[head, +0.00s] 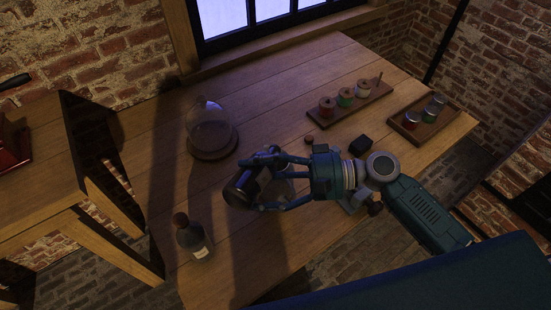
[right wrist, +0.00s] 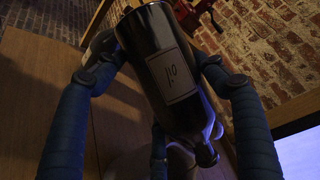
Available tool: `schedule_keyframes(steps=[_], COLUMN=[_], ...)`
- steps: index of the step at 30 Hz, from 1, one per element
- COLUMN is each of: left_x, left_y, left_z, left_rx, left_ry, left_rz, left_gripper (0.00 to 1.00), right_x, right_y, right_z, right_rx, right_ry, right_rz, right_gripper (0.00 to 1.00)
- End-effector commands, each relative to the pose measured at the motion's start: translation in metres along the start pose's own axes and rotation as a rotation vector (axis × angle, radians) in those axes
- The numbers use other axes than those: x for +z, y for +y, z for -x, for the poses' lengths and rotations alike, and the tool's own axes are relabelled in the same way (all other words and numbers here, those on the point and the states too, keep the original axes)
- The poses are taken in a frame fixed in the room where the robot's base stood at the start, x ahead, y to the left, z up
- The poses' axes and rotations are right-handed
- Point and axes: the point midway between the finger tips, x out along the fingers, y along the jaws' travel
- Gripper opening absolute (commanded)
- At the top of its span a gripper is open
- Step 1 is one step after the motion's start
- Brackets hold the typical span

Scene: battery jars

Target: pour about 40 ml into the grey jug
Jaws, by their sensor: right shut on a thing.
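My right gripper (head: 262,182) is shut on a dark bottle (head: 241,188), which it holds tilted above the table. A pale grey shape (right wrist: 182,160) shows behind the neck, mostly hidden. In the head view a greyish shape (head: 278,188) shows between the fingers; I cannot tell whether it is the grey jug. No liquid stream is visible. My left gripper is not in view.
A dark corked bottle (head: 193,240) stands at the table's front left. A glass dome (head: 210,125) on a wooden base stands behind. A rack (head: 350,115) of spool-like items, a tray (head: 408,133) of small jars and a black block (head: 361,145) lie to the right.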

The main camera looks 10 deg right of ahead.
Motion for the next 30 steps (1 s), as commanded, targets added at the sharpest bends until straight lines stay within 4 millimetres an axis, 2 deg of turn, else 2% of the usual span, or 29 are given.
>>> schedule_keyframes(steps=[7,8,10,12,13,30], left_x=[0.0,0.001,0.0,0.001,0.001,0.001], left_y=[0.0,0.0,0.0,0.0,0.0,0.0], left_z=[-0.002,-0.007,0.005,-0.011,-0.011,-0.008], left_rx=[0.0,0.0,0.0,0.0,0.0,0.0], left_ry=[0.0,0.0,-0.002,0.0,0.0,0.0], left_rz=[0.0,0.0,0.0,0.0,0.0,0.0], left_gripper=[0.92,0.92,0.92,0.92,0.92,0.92], right_x=[0.0,0.0,0.004,-0.004,-0.005,-0.005], right_y=[0.002,0.01,0.007,0.028,0.029,0.026], right_z=[-0.001,-0.003,-0.003,-0.006,-0.006,-0.006], right_rx=[0.005,0.025,0.09,0.135,0.144,0.144], right_ry=[0.003,0.015,0.059,0.094,0.101,0.104], right_rz=[0.017,0.061,0.225,0.334,0.358,0.36], right_gripper=[0.33,0.33,0.33,0.33,0.33,0.32])
